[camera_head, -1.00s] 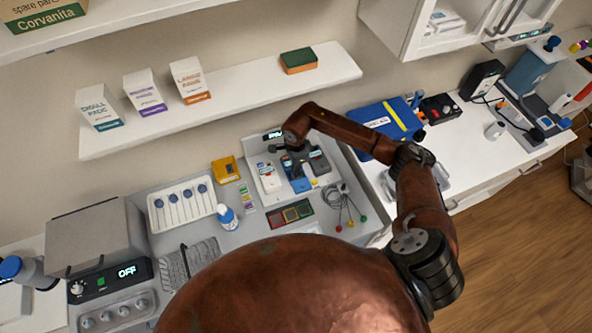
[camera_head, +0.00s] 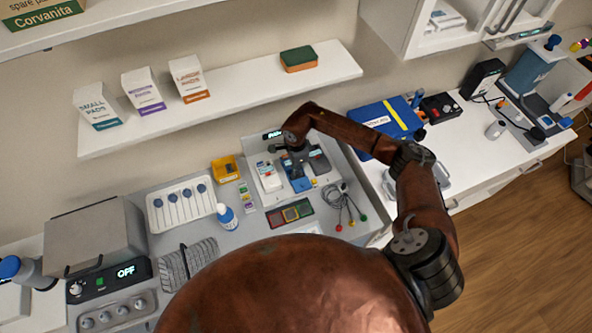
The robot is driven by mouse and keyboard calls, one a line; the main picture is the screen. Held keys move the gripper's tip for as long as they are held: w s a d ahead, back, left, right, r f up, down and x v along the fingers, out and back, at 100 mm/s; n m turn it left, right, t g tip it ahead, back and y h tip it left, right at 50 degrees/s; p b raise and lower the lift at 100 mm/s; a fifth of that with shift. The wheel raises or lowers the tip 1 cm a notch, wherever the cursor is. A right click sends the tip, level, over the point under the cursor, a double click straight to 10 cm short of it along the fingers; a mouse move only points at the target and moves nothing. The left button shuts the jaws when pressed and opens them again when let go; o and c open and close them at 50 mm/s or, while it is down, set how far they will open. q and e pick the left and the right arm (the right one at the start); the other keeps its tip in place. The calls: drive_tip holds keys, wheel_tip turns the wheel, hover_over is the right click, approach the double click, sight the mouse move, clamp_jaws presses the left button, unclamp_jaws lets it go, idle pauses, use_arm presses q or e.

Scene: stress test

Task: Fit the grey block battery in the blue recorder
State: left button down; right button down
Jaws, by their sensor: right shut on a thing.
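The blue recorder (camera_head: 302,184) stands in a row of devices on the grey worktop, between a white device and a dark grey one. My right gripper (camera_head: 297,172) comes from above, pointing down at the blue recorder, and covers its upper part. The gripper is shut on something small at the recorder. I take it to be the grey block battery, but it is too small and too covered to make out. I cannot tell whether it sits inside the recorder or just above it. My left gripper is not in view.
The white device (camera_head: 268,177) and the dark grey device (camera_head: 319,161) stand close on either side. A yellow bin (camera_head: 225,169), a white tray (camera_head: 181,205), a blue-capped bottle (camera_head: 227,217) and coiled leads (camera_head: 340,200) lie around. A shelf (camera_head: 235,98) runs above.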

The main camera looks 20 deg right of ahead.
drive_tip(key=shift+f+b, duration=0.5)
drive_tip(key=shift+b, duration=0.05)
idle(0.9)
drive_tip(key=c, duration=2.4)
unclamp_jaws()
drive_tip(key=shift+r, duration=0.1)
drive_tip(key=shift+r+p, duration=0.8)
drive_tip(key=shift+r, duration=1.1)
drive_tip(key=shift+o, duration=0.7)
drive_tip(key=o, duration=0.4)
drive_tip(key=shift+o, duration=0.2)
drive_tip(key=shift+r, duration=0.1)
